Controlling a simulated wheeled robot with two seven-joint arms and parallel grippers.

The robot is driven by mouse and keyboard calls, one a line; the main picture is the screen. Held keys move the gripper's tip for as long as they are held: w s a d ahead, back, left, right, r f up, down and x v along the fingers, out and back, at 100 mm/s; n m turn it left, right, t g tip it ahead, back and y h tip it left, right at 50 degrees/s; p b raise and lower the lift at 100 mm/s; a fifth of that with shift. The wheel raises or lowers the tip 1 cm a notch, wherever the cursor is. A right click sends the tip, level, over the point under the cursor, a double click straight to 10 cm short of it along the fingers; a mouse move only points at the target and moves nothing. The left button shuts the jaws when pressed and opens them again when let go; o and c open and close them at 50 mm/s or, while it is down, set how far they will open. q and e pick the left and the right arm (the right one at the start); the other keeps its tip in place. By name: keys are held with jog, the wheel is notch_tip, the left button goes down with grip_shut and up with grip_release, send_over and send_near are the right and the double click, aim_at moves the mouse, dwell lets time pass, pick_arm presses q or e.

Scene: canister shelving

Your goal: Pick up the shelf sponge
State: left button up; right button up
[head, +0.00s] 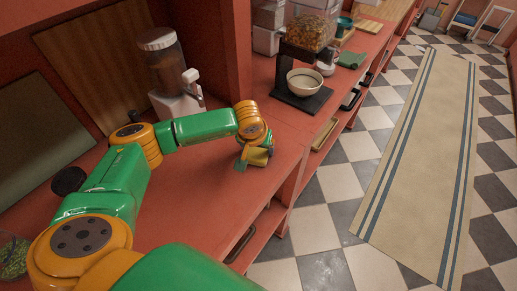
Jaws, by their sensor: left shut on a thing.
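The sponge (259,158) is a small yellow block on or just above the red counter (205,180), near its front edge. My left gripper (256,150) points down over the sponge and is shut on it. The fingers and wrist hide part of the sponge, and I cannot tell whether it touches the counter. My right gripper is out of view.
A dispenser with a dark clear canister (162,60) stands behind my left arm. To the right, a white bowl (304,82) sits under another filled dispenser (310,32). A red upright panel (228,50) divides them. A striped runner (425,150) lies on the checkered floor.

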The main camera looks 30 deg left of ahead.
pick_arm(q)
jog(key=shift+r+p, duration=0.25)
jog(key=shift+p, duration=0.1)
jog(key=shift+r, duration=0.15)
jog(key=shift+w+r+b, duration=0.1)
jog(key=shift+r+b, duration=0.55)
jog(key=shift+b, duration=0.35)
jog(key=s+d+r+b, duration=0.3)
jog(key=s+d+r, duration=0.3)
jog(key=s+r, duration=0.5)
jog(key=shift+s+r, duration=0.25)
jog(key=shift+s, duration=0.65)
jog(key=shift+d, duration=0.1)
